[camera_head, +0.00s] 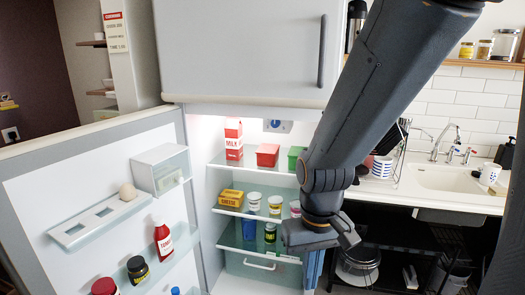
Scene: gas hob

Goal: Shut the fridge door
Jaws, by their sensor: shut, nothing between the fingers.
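The fridge door (95,165) stands wide open on the left, its inner side with shelves facing me. It is hinged at the left side of the lower fridge compartment (212,262), whose lit inside is open to view. My gripper (318,238) is shut and empty, in front of the right side of the compartment. It is well apart from the door, and its fingertips are hard to make out. My arm hides part of the compartment's right side.
A milk carton (233,139), boxes and tubs stand on the fridge shelves. The upper door (240,50) is shut. A counter with a sink (445,178) is at the right.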

